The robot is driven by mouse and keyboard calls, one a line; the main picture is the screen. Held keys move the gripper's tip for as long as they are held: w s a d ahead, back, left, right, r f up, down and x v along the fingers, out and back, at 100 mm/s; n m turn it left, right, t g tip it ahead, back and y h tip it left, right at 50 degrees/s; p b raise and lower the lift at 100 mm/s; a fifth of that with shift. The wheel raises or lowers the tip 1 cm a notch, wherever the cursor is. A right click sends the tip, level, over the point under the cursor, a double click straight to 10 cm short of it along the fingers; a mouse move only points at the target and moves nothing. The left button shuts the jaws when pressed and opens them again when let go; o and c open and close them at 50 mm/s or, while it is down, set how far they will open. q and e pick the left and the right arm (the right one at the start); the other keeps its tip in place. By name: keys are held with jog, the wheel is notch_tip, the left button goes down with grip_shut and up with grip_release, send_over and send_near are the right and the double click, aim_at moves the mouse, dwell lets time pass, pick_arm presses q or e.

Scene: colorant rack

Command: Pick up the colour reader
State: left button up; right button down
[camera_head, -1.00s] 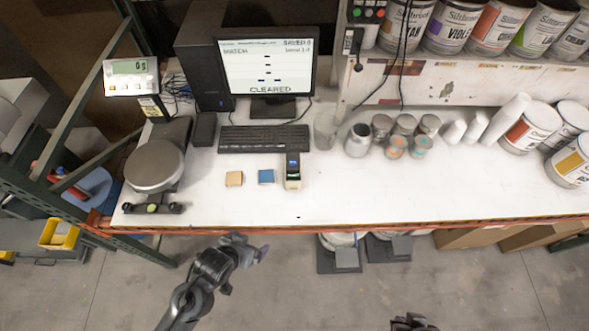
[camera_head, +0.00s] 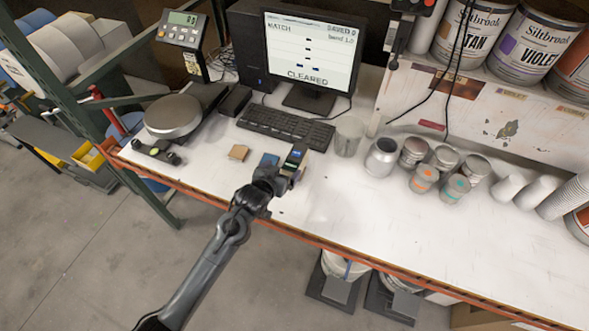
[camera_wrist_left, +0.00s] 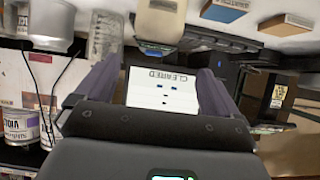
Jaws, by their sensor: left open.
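The colour reader (camera_head: 293,160), a small dark and pale device with a blue screen, stands on the white bench right of a blue block (camera_head: 269,160). My left gripper (camera_head: 277,178) is open and empty, just in front of the reader, and hides part of its lower end. In the left wrist view the open fingers (camera_wrist_left: 160,70) point toward the bench, and the reader's pale body (camera_wrist_left: 160,20) shows beyond them at the top, partly cut off by the frame. I cannot tell whether they touch. My right gripper is not in view.
A tan block (camera_head: 238,152) lies left of the blue one. A keyboard (camera_head: 286,127) and monitor (camera_head: 310,55) stand behind. A clear cup (camera_head: 348,136) and several jars (camera_head: 381,157) are to the right. The scale (camera_head: 173,117) is left. The bench's front right is clear.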

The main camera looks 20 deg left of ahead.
aim_at(295, 157)
pick_arm(q)
jog(key=x, duration=0.4)
jog(key=shift+w+d+r, duration=0.2)
jog(key=shift+w+r, duration=0.05)
jog(key=shift+r, duration=0.05)
jog(key=shift+x, duration=3.3)
jog(key=shift+d, duration=0.15)
jog(key=c, duration=1.6)
jog(key=shift+r, duration=0.15)
jog(key=shift+c, duration=0.7)
